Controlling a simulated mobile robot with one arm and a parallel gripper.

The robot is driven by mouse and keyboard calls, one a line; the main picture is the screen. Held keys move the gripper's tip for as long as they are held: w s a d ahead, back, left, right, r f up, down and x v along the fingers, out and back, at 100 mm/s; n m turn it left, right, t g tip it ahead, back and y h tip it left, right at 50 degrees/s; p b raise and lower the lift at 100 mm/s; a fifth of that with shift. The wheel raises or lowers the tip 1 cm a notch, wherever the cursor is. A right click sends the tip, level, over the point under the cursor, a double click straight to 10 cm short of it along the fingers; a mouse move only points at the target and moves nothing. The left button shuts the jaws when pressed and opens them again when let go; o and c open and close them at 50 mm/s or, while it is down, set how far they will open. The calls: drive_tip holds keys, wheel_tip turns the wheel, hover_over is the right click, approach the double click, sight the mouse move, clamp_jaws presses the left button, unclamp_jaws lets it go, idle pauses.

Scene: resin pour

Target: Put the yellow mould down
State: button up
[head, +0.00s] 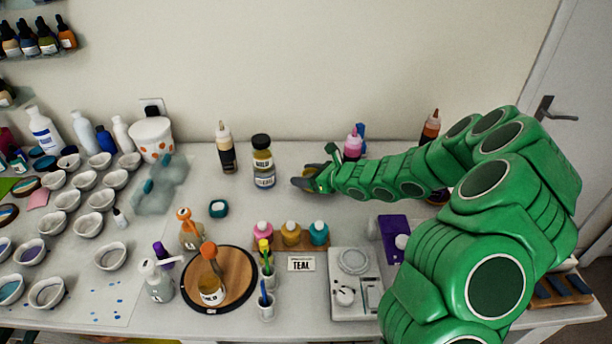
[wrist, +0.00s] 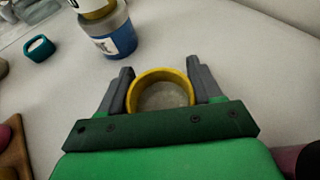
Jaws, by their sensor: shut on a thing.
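The yellow mould (wrist: 160,73) is a round ring-shaped cup with a pale grey inside, seen from above in the wrist view. My gripper (wrist: 161,80) is shut on it, with one dark finger on each side. In the head view my gripper (head: 308,181) is low over the table's back middle, right of the labelled bottle. Only a little yellow shows there, and the fingers and arm hide the rest. I cannot tell whether the mould touches the table.
A dark-capped bottle (head: 263,162) with a blue lower part stands left of my gripper. A pink-topped bottle (head: 353,145) stands just behind my arm. A teal mould (head: 218,208) lies further left. Pink, yellow and teal bottles on a wooden stand (head: 290,243) are in front. Bare table surrounds my gripper.

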drive_tip(key=shift+f, duration=0.1)
drive_tip(key=o, duration=1.1)
drive_tip(key=shift+s+d, duration=0.1)
drive_tip(key=shift+d, duration=0.05)
drive_tip(key=shift+v, duration=5.85)
drive_tip(key=shift+s, duration=0.1)
